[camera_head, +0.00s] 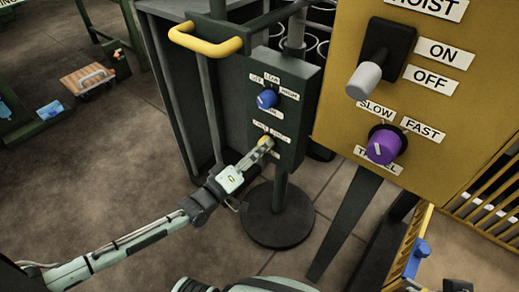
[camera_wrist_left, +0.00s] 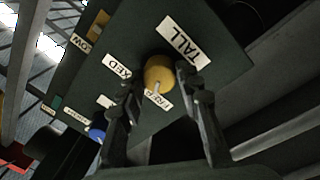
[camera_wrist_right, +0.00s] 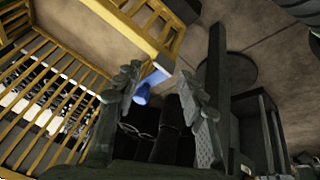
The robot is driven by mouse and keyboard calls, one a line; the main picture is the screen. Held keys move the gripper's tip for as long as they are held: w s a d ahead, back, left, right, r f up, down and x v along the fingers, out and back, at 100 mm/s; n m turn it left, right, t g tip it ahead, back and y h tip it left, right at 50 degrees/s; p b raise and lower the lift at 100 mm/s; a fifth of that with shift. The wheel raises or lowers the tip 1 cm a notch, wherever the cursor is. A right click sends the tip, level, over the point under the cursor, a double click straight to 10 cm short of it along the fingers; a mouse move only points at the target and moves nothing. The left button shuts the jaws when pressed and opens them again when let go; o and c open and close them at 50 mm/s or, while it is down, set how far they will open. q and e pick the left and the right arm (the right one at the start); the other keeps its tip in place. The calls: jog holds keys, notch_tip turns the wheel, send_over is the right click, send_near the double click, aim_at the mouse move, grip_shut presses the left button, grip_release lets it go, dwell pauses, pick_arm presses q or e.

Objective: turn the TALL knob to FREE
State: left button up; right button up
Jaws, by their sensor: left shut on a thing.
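The TALL knob (camera_wrist_left: 158,72) is a round yellow knob on the dark green panel (camera_wrist_left: 220,75), shown in the left wrist view. The TALL label (camera_wrist_left: 184,42) is beside it. Its pale pointer mark appears turned toward the FREE label (camera_wrist_left: 160,99); a partly hidden label ending in "XED" (camera_wrist_left: 117,66) lies to the left. My left gripper (camera_head: 263,146) is at the lower knob in the head view, its two fingers on either side of the knob and shut on it. My right gripper (camera_wrist_right: 158,85) is open and empty in the right wrist view.
A blue knob (camera_head: 267,99) sits above on the same panel, below a yellow handle (camera_head: 205,40). The yellow hoist panel (camera_head: 455,120) with a grey lever (camera_head: 364,80) and purple knob (camera_head: 384,146) stands right. A yellow railing (camera_wrist_right: 50,85) is near my right gripper.

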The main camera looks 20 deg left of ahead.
pick_arm(q)
jog(key=shift+n, duration=0.3)
jog(key=o, duration=1.2)
jog(key=shift+c, duration=0.2)
jog(key=v, duration=1.2)
